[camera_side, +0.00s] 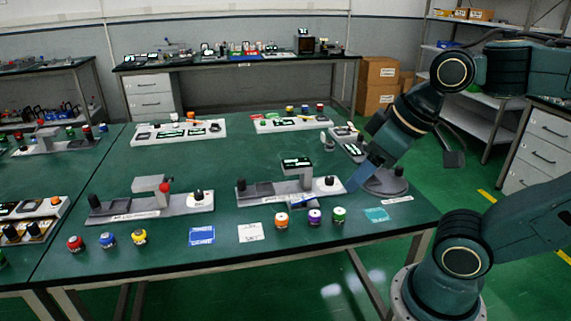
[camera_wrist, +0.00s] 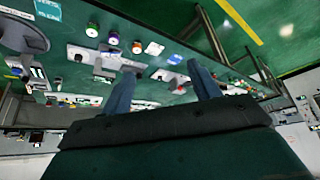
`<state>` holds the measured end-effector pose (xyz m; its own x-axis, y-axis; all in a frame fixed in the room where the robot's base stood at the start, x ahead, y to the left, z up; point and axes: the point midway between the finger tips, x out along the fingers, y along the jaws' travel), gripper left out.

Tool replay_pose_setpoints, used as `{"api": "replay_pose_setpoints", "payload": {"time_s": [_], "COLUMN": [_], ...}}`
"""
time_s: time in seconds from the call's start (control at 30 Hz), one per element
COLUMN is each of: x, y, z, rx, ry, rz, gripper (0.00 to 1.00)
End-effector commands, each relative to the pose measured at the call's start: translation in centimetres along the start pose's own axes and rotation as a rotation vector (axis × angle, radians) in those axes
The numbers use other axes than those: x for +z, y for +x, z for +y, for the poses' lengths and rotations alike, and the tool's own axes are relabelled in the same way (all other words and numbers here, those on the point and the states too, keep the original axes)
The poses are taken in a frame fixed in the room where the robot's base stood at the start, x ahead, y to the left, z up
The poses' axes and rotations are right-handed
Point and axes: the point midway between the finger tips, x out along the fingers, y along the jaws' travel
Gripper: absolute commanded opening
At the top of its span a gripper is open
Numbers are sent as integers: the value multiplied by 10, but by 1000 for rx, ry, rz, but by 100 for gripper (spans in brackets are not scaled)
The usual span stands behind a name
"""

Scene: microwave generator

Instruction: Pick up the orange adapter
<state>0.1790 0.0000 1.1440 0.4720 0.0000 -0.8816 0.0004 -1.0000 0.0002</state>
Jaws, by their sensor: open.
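The orange adapter (camera_side: 282,220) is a short round piece with an orange and white body. It stands upright near the front edge of the green table, left of the purple adapter (camera_side: 314,216) and green adapter (camera_side: 339,214). In the wrist view the orange adapter (camera_wrist: 136,47) is small, beyond the left finger. My gripper (camera_side: 358,180) is above the table's right part, to the right of the orange adapter and apart from it. In the wrist view my gripper (camera_wrist: 160,68) has two blue fingers spread apart, with nothing held between them.
A grey fixture (camera_side: 290,190) with a raised block stands behind the adapters. A white card (camera_side: 250,232) and blue card (camera_side: 202,235) lie to the left. Red, blue and yellow adapters (camera_side: 108,240) stand farther left. A teal card (camera_side: 377,214) lies to the right.

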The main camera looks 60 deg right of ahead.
Motion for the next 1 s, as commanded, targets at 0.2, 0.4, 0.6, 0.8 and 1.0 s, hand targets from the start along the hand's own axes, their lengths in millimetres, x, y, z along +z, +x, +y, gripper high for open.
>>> {"api": "replay_pose_setpoints", "payload": {"time_s": [0.2, 0.4, 0.6, 0.8, 1.0], "x": [-7, -27, -56, -84, -108], "y": [2, 10, 28, 52, 82], "z": [2, 6, 15, 27, 42], "rx": [3, 8, 1, -23, -65], "ry": [-41, -169, -364, -566, -765], "rz": [-15, -59, -123, -187, -248], "gripper": [61, 61, 61, 61, 61]}}
